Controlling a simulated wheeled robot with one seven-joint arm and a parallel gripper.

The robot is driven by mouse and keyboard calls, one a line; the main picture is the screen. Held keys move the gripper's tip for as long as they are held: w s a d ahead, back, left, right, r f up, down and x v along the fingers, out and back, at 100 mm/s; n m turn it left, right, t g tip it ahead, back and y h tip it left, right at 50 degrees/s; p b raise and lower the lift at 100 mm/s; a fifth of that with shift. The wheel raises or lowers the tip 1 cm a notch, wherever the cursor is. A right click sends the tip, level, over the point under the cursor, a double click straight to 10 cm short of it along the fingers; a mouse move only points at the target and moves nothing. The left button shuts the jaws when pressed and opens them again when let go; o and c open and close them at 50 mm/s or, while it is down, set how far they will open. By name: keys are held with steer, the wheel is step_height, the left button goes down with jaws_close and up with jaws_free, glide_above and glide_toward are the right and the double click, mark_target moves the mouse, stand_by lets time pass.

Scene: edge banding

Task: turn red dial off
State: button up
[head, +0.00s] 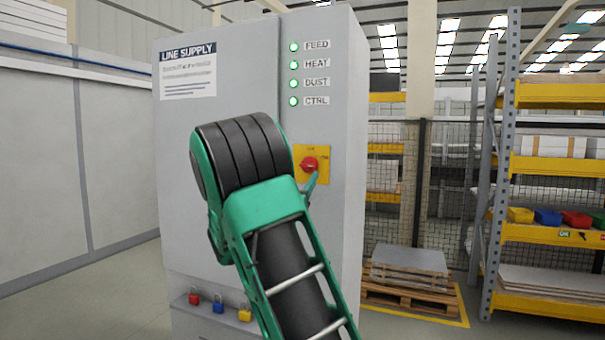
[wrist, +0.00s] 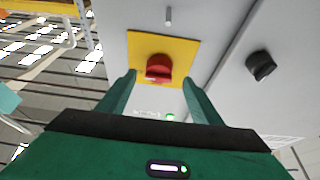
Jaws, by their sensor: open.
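The red dial (head: 310,164) sits on a yellow square plate (head: 327,177) on the front of the grey line supply cabinet (head: 335,110). In the wrist view the dial (wrist: 158,67) shows between the tips of my two green fingers, on its yellow plate (wrist: 185,45). My gripper (wrist: 160,80) is open, with one finger to each side of the dial; I cannot tell whether either touches it. In the head view, my arm hides part of the cabinet, and only one green fingertip (head: 311,183) shows just below the dial.
Several green lamps (head: 294,73) glow beside labels on the cabinet. A black knob (wrist: 261,66) and a small metal pin (wrist: 168,16) stick out near the dial. Padlocks (head: 218,307) hang low on the cabinet. A loaded pallet (head: 410,290) and a yellow rack (head: 550,235) stand right.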

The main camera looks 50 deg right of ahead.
mark_target(307, 168)
steer(key=x, duration=0.5)
steer(key=shift+w+d+r, duration=0.1)
steer(key=shift+d+r, duration=0.05)
steer(key=shift+d, duration=0.2)
steer(key=c, duration=1)
steer(key=shift+a, duration=0.2)
steer(key=shift+c, duration=0.2)
steer(key=shift+d, duration=0.1)
